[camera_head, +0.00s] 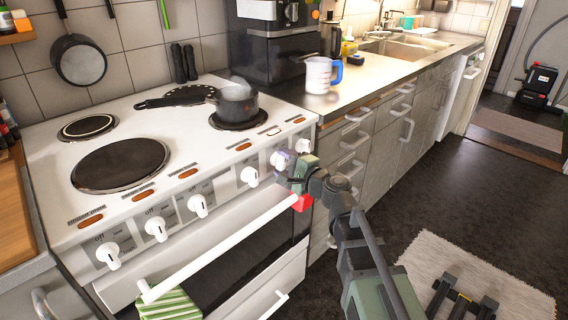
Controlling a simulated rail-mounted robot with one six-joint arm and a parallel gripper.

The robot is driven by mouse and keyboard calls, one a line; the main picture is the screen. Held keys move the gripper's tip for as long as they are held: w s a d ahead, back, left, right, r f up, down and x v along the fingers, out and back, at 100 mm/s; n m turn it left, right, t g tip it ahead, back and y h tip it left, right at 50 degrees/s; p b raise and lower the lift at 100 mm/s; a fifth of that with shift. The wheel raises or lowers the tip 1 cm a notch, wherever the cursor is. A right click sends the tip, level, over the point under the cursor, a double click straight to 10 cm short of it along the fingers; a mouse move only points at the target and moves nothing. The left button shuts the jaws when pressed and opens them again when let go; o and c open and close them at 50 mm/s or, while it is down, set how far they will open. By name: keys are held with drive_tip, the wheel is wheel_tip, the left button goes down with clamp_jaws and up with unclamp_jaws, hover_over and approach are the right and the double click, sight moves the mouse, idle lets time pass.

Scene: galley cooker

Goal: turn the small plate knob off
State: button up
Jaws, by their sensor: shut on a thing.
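The white cooker (50,190) has a row of white knobs along its front panel. Four stand clear at the left and middle: one knob (108,255) at far left, a second knob (155,229), a third knob (198,205) and a fourth knob (250,176). More knobs (279,158) show at the right end, partly behind my gripper (287,176). My gripper is at that right end, shut on what looks like one of these knobs; its jaws hide the grip. The labels are too small to tell which knob is the small plate's.
A large plate (121,164) and a smaller plate (87,126) are bare. The oven handle (220,247) runs below the knobs, with a striped towel (168,305) at its left. A measuring jug (319,75) stands on the counter.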

drive_tip(key=shift+n, duration=1.3)
drive_tip(key=o, duration=0.9)
drive_tip(key=v, duration=1)
drive_tip(key=shift+s+d, duration=0.3)
drive_tip(key=shift+n, duration=0.3)
